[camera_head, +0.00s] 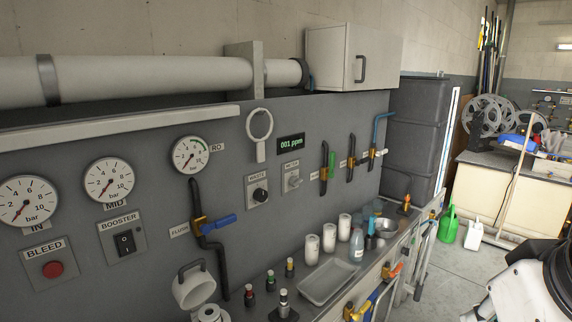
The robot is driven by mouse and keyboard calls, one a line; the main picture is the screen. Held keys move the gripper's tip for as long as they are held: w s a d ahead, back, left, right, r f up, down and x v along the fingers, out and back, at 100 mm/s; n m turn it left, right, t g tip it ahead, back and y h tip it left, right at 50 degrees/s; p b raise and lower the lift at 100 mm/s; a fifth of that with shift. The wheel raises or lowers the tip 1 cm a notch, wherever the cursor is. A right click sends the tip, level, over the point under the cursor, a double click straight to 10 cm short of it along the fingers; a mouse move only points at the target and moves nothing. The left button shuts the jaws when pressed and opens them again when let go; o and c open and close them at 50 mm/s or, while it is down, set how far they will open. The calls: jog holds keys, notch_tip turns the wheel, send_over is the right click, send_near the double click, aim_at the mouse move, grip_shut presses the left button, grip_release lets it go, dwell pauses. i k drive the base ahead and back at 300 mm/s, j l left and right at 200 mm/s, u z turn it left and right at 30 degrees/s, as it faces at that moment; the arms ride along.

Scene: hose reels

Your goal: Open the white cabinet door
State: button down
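The white cabinet (330,52) is mounted on the wall at the top centre, above the grey panel. Its door (376,44) faces right of centre and appears closed. A dark vertical bar handle (361,69) sits on the front. My gripper is not clearly visible; a white and black part of my arm shows at the lower right edge, well apart from the cabinet. Whether anything is in the cabinet is hidden.
A thick pipe (150,75) runs along the wall left of the cabinet. A counter below holds a metal tray (328,281), bottles and white cylinders. A tall dark grey tank (418,125) stands right of the cabinet. Grey floor (462,268) is open at right.

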aim_at(373, 58)
jog(key=i+l, duration=0.7)
jog(key=i, duration=0.2)
